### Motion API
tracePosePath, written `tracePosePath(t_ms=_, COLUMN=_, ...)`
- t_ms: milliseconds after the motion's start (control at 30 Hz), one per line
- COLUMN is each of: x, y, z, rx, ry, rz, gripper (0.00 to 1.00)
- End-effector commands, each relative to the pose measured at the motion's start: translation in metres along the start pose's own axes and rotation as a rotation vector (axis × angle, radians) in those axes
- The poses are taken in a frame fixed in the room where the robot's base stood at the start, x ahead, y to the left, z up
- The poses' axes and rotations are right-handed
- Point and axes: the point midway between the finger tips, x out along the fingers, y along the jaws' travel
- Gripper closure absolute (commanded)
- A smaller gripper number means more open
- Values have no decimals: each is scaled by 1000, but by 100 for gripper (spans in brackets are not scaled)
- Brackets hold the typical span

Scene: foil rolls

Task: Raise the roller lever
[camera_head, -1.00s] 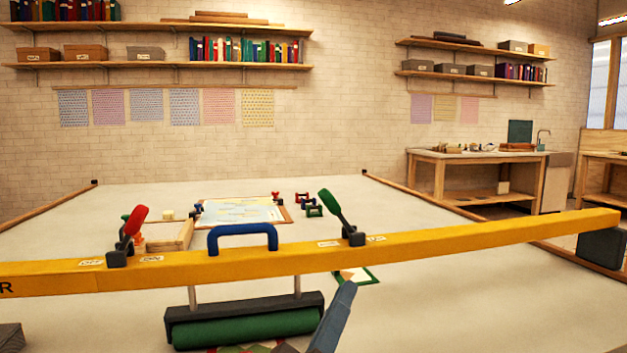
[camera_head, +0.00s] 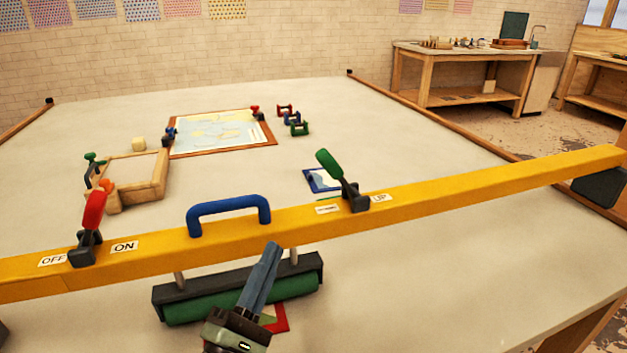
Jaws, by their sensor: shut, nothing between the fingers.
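A green-handled lever (camera_head: 329,164) stands on a dark base on the yellow beam (camera_head: 440,187). Its handle leans up and to the left, away from the "UP" label (camera_head: 381,198) right of its base. A smaller label left of the base is too small to read. The green roller (camera_head: 215,306) hangs in a dark holder below the beam. My gripper (camera_head: 270,250) is shut and empty. It appears in front of the roller, pointing up toward the beam, below and left of the green lever.
A red-handled lever (camera_head: 94,210) stands on the beam's left part between "OFF" and "ON" labels. A blue handle (camera_head: 228,210) arches above the beam's middle. Behind lie a wooden tray (camera_head: 133,183), a framed picture (camera_head: 222,132) and small spools. The right tabletop is clear.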

Motion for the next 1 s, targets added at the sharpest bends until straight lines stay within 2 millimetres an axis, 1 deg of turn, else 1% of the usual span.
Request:
tracePosePath(t_ms=167, x=6, y=0, z=1, rx=2, ry=-2, rz=0, gripper=100)
tracePosePath(t_ms=267, x=18, y=1, z=1, rx=2, ry=-4, rz=0, gripper=100)
tracePosePath(t_ms=367, x=36, y=2, z=2, rx=2, ry=-5, rz=0, gripper=100)
tracePosePath(t_ms=600, x=88, y=1, z=2, rx=3, ry=-4, rz=0, gripper=100)
tracePosePath(t_ms=700, x=107, y=2, z=4, rx=4, ry=-5, rz=-1, gripper=100)
tracePosePath(t_ms=833, x=119, y=2, z=19, rx=4, ry=-3, rz=-2, gripper=100)
tracePosePath(t_ms=1000, x=128, y=1, z=28, rx=4, ry=-2, rz=-1, gripper=100)
